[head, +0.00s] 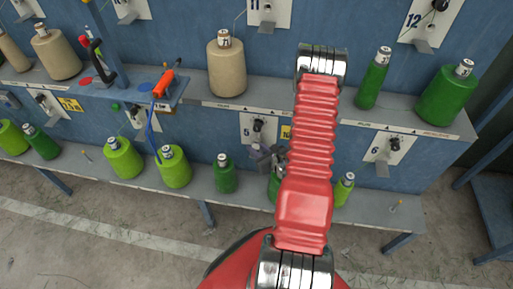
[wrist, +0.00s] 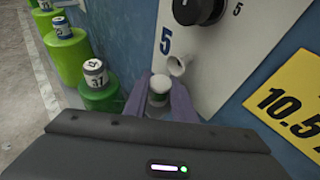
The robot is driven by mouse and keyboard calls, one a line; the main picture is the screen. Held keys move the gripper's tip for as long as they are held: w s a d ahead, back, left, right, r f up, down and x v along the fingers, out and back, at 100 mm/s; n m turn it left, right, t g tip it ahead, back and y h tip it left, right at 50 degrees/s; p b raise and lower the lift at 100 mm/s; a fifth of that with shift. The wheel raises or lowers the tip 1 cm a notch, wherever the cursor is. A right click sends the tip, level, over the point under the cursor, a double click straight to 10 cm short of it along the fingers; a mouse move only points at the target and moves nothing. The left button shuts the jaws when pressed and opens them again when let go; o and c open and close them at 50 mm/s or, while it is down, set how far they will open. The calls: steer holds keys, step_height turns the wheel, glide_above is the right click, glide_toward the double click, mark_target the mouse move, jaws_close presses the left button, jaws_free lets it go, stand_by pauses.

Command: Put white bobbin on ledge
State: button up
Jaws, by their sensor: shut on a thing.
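My gripper (head: 265,155) is at the lower ledge (head: 315,200), below the number 5 plate and partly behind my red arm. In the wrist view, its purple fingers (wrist: 158,97) are shut on a white-topped bobbin (wrist: 160,83). A little green shows below the white top; the rest of this bobbin is hidden. In the head view, part of a green bobbin (head: 273,190) shows just under the gripper; I cannot tell if it is the held one. A pale cream bobbin (head: 227,68) stands upright on the upper ledge (head: 270,105).
A dark green bobbin (head: 224,175) stands left of my gripper, close by in the wrist view. A light green bobbin (head: 345,188) stands to the right. The number 5 plate (wrist: 225,60) with its black knob and white tube is very near. Bare ledge lies further right.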

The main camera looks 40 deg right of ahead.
steer(key=shift+f, duration=0.1)
steer(key=o, duration=1)
steer(key=v, duration=1.2)
steer(key=shift+a, duration=0.1)
steer(key=shift+r, duration=0.2)
